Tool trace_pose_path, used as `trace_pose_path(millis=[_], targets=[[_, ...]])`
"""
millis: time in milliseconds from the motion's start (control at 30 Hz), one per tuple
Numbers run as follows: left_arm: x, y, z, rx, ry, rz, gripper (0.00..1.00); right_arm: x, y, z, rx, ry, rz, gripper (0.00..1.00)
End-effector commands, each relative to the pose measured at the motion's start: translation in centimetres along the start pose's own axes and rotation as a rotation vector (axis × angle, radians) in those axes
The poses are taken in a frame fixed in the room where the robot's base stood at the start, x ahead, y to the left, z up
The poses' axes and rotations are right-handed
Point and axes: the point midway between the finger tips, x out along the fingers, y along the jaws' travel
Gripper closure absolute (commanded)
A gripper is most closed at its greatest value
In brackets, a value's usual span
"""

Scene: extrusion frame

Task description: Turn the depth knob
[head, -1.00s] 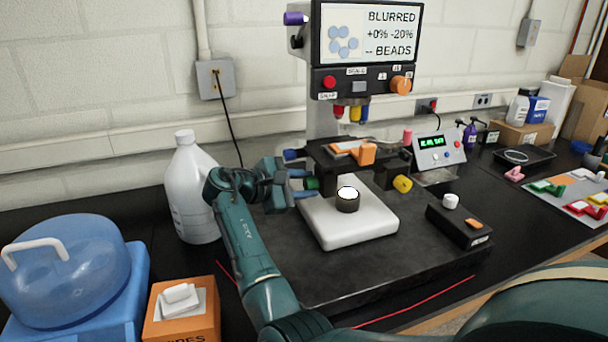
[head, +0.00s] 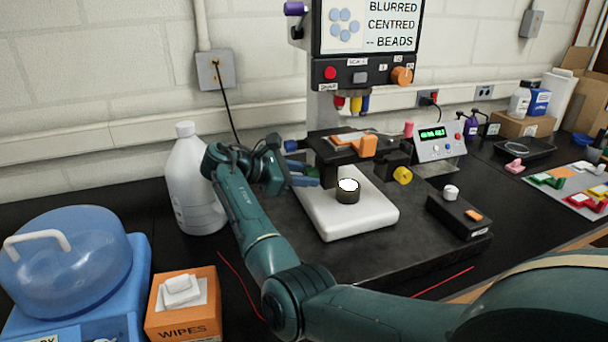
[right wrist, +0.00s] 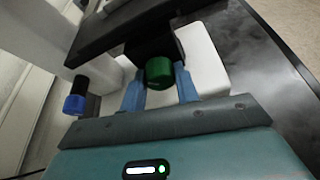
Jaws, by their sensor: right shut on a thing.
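The microscope stands on a dark slab with a white base (head: 325,215). A green knob (right wrist: 159,73) sits under its dark stage (head: 335,140). My right gripper (right wrist: 159,84) has its two blue fingers on either side of that knob and is shut on it. In the head view the right gripper (head: 311,177) reaches the knob from the left, and the fingers mostly hide it. I can read no label on the knob. The screen (head: 370,24) reads "BLURRED", "CENTRED", "-- BEADS". My left gripper is not in view.
A white jug (head: 192,185) stands close behind my right arm.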

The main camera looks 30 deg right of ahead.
Motion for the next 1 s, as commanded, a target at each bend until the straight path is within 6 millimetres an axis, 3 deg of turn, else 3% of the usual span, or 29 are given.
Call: trace_pose_path(millis=[267,300,533,833,1000], targets=[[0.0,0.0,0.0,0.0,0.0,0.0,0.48,0.0,0.0,0.0,0.0,-0.001,-0.001,0.92],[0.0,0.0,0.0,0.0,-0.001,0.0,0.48,0.0,0.0,0.0,0.0,-0.001,-0.001,0.67],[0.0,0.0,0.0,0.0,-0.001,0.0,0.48,0.0,0.0,0.0,0.0,-0.001,0.0,0.48],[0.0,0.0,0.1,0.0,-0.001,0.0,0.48,-0.3,0.0,-0.1,0.001,0.0,0.001,0.48],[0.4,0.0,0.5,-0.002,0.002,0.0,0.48,-2.6,0.0,-0.2,0.001,0.001,0.004,0.48]])
